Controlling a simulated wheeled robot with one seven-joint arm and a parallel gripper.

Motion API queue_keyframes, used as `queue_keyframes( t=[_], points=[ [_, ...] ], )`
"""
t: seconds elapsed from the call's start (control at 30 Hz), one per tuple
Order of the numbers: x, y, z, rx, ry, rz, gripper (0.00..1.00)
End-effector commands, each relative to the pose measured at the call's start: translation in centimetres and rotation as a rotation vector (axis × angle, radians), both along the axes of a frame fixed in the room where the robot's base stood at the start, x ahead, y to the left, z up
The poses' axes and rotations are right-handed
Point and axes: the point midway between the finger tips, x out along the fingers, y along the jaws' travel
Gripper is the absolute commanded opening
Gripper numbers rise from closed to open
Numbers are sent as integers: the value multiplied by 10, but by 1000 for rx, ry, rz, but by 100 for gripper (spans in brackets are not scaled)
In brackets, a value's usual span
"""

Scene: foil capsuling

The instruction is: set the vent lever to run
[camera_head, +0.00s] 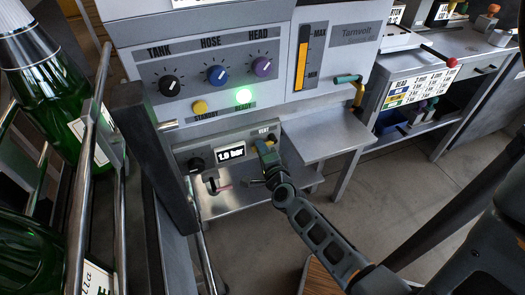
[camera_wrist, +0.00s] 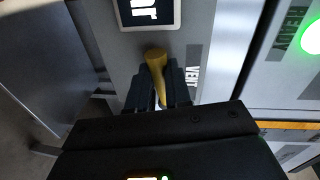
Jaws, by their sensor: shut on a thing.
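The vent lever (camera_wrist: 156,63) is a yellow handle in the wrist view, beside the label VENT (camera_wrist: 193,76) on a grey panel. My gripper (camera_wrist: 160,88) is shut on the lever, with its dark fingers on either side of the handle. The lever's lower end is hidden between the fingers. In the head view my gripper (camera_head: 263,152) is at the panel, just right of the pressure display (camera_head: 231,153), which reads 1.0 bar. A little yellow shows by the gripper there, but the lever's setting is hard to tell. No RUN label is readable.
The READY lamp (camera_head: 243,96) glows green beside a yellow STANDBY button (camera_head: 200,107). A metal shelf (camera_head: 325,132) juts out right of my gripper. Green bottles (camera_head: 45,85) stand behind rails at left.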

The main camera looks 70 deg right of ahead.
Motion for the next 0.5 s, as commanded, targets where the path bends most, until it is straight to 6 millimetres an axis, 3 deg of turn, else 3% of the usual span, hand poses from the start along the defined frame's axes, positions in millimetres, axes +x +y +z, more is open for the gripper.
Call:
queue_keyframes(
  t=[0.5],
  points=[
    [-1,0,5,76,-89,-1,0]
  ],
)
